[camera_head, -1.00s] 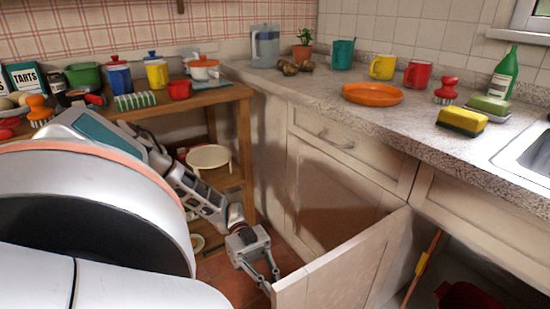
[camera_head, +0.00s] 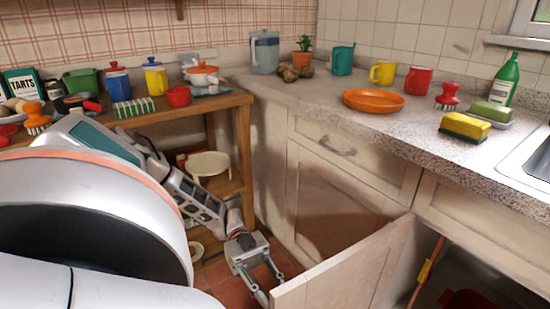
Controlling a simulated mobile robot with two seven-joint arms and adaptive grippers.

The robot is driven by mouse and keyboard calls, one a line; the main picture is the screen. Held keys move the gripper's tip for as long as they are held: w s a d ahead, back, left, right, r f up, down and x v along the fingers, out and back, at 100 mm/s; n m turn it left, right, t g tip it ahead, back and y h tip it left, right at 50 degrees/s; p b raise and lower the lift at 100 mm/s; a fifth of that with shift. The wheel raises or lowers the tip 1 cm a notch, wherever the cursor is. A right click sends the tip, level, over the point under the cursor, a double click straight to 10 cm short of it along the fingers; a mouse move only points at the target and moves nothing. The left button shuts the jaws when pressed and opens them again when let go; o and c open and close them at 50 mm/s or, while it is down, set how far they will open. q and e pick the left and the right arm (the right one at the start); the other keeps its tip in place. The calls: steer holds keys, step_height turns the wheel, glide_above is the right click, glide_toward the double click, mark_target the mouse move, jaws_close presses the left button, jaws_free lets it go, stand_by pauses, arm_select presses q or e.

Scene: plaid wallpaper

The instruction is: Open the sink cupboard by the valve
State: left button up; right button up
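The sink cupboard door (camera_head: 345,270) stands swung out wide from the unit under the sink (camera_head: 535,160), its free edge toward the lower middle of the view. The dark cupboard inside (camera_head: 480,285) is partly visible at the lower right, with a stick bearing a yellow part (camera_head: 424,271) and a dark red thing in it. My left gripper (camera_head: 270,285) points down beside the door's free edge. Its two fingers are spread with a gap between them. I cannot tell whether a finger touches the door. The valve is not visible. My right gripper is not in view.
The closed cupboard and drawer front (camera_head: 350,160) stand behind the door. A wooden shelf table (camera_head: 246,150) with pots and jars is at the left. The counter (camera_head: 320,98) holds an orange plate (camera_head: 373,99), mugs, a sponge and a bottle. Tiled floor (camera_head: 235,288) shows below my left gripper.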

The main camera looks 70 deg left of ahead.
arm_select(q)
steer(key=s+a, duration=0.1)
steer(key=a, duration=1.1)
steer(key=shift+s, duration=0.1)
stand_by(0.4)
